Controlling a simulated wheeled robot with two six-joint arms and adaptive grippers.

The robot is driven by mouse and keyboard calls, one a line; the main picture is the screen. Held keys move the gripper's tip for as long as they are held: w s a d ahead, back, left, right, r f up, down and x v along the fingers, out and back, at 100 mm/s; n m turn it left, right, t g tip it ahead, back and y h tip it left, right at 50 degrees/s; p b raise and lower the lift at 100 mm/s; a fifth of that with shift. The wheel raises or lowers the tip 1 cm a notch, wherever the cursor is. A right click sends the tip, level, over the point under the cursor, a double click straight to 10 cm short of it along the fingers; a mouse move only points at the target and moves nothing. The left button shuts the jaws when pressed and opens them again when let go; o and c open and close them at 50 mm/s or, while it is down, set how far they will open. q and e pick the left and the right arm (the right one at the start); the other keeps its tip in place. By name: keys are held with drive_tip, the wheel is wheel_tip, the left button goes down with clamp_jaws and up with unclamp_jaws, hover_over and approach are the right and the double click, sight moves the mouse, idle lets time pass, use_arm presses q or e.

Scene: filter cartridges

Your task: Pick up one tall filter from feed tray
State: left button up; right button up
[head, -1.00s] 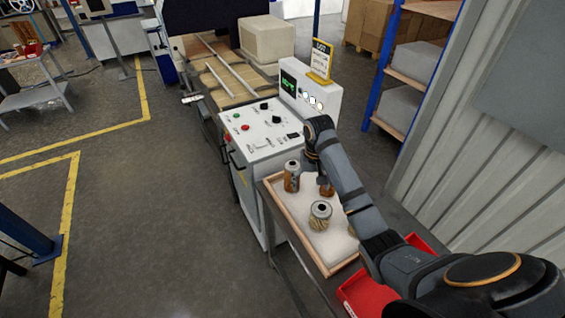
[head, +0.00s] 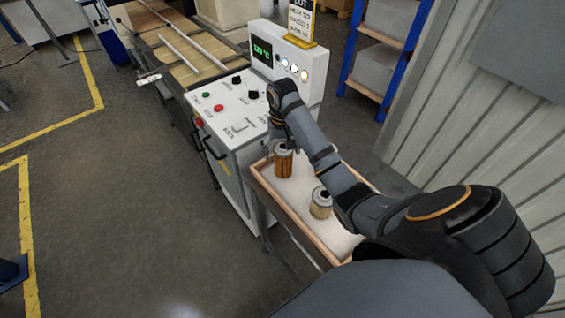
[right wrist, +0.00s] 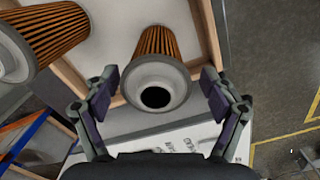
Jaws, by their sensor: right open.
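A tall filter (head: 283,163) with orange pleats and a grey cap stands upright in the feed tray (head: 291,196). My right gripper (head: 277,136) is open above and close to it in the head view. In the right wrist view this tall filter (right wrist: 158,72) shows its grey ringed cap and dark hole between the spread fingers of my right gripper (right wrist: 160,86), with gaps on both sides. A second tall filter (right wrist: 48,34) stands at the upper left there; my arm hides it in the head view. My left gripper is not in view.
A shorter, pale-pleated filter (head: 320,206) stands nearer in the tray, close to my right arm. A white control panel (head: 232,110) with knobs and buttons adjoins the tray's far end. A shelf rack (head: 384,50) stands behind. Open floor lies to the left.

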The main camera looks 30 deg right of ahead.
drive_tip(key=shift+f, duration=0.2)
drive_tip(key=shift+s+d+f+b, duration=0.1)
drive_tip(key=shift+s+f+b, duration=0.05)
drive_tip(key=shift+f+b, duration=0.4)
wheel_tip(320, 180, down, 3)
drive_tip(key=shift+f+b, duration=0.15)
drive_tip(key=shift+b, duration=1.05)
drive_tip(key=shift+f, duration=0.2)
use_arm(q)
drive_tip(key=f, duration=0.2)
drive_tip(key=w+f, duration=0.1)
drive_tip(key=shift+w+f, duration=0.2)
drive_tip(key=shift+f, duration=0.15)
use_arm(e)
drive_tip(key=shift+r, duration=0.1)
drive_tip(key=shift+c, duration=1.3)
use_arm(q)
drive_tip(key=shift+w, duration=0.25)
use_arm(e)
drive_tip(key=c, duration=0.8)
